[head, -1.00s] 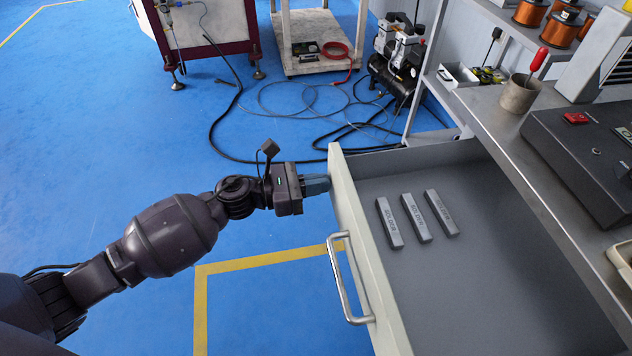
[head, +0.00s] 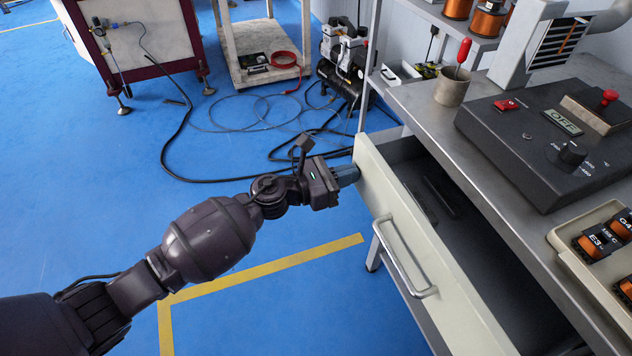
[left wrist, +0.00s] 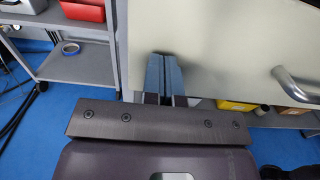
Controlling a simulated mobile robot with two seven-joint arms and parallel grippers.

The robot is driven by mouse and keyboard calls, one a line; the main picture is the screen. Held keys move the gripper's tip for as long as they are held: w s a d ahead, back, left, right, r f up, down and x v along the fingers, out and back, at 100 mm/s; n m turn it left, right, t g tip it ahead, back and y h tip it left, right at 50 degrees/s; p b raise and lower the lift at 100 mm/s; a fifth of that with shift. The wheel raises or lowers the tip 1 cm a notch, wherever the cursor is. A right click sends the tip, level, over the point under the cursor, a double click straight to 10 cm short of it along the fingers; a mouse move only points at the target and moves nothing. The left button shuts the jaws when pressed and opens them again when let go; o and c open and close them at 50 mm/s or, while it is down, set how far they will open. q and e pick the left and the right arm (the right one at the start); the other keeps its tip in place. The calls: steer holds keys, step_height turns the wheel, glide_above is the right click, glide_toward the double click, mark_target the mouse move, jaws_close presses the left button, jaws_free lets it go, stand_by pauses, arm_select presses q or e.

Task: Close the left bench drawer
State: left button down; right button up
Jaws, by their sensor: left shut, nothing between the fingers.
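The left bench drawer (head: 415,235) is partly open under the bench top, with a cream front and a metal bar handle (head: 402,258). Its dark inside still shows, with bar-shaped pieces (head: 440,197) partly in the bench's shadow. My left gripper (head: 347,175) is shut and empty. Its fingertips meet the outer face of the drawer front near its far end, away from the handle. In the left wrist view the shut fingers (left wrist: 166,78) point at the cream front (left wrist: 215,45), with the handle (left wrist: 298,85) to the right. My right gripper is not in view.
On the bench (head: 425,115) stand a dark control box (head: 550,140), a cup with a red-handled tool (head: 453,88) and a tray of small coils (head: 575,250). A compressor (head: 345,55) and hoses lie behind on the blue floor. The floor left of the drawer is clear.

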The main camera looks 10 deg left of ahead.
mark_target(396, 170)
arm_select(q)
steer(key=b+x, duration=0.2)
steer(key=x, duration=1)
steer(key=shift+w+d+f, duration=0.15)
steer(key=shift+w+d, duration=0.05)
steer(key=shift+d, duration=0.15)
steer(key=shift+w+d+r, duration=0.15)
steer(key=shift+r, duration=0.2)
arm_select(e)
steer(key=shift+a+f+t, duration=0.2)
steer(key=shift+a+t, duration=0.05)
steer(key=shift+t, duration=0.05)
arm_select(q)
steer(key=shift+r, duration=0.15)
steer(key=shift+a+f, duration=0.25)
steer(key=shift+a, duration=0.2)
steer(key=v, duration=0.5)
steer(key=shift+s+a+r, duration=0.1)
steer(key=shift+s+r, duration=0.1)
steer(key=shift+s, duration=0.2)
steer(key=p+v, duration=0.1)
steer(key=v, duration=0.7)
steer(key=shift+f, duration=0.35)
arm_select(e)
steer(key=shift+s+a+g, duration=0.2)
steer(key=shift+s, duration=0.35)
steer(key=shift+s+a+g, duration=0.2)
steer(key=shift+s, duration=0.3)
